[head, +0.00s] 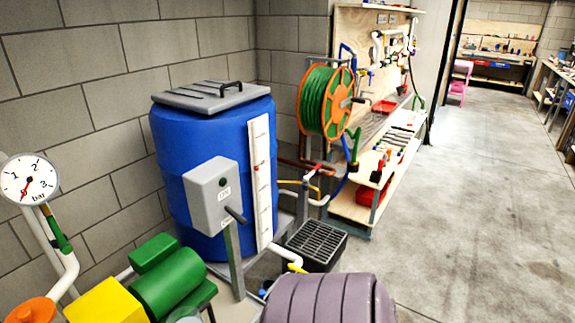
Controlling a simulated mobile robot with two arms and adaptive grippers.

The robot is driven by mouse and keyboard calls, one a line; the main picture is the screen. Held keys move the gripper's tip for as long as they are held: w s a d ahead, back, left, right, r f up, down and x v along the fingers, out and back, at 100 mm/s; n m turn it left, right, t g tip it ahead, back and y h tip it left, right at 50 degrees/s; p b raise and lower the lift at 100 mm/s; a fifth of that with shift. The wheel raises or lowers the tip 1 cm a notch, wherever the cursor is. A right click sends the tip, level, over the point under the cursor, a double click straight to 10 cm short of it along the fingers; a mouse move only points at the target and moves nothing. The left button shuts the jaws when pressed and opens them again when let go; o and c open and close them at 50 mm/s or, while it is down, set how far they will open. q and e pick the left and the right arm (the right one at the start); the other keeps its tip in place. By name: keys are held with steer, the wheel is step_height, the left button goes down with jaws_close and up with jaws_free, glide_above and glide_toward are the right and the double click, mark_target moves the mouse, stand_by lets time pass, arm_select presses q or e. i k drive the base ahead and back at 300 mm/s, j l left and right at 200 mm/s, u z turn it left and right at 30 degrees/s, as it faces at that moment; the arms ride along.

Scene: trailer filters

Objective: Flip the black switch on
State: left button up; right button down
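A grey switch box (203,198) stands on a metal post in front of a blue barrel. A black switch lever (236,215) sticks out of its front face and points down to the right. Above the lever are a small dark green round mark and a label that seems to read ON. A smaller mark below the lever is too small to read. Whether the lever is on or off I cannot tell. Neither of my grippers is in view.
The blue barrel (205,133) has a grey lid. A green motor (168,277) and a pressure gauge (29,179) are at the lower left. A ridged purple-grey cylinder (328,300) is at the bottom. A hose reel (325,100) stands behind. Open concrete floor (475,220) lies right.

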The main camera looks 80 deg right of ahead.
mark_target(241, 220)
steer(key=z, duration=2)
steer(key=i+l+z, duration=0.15)
steer(key=l+z, duration=0.2)
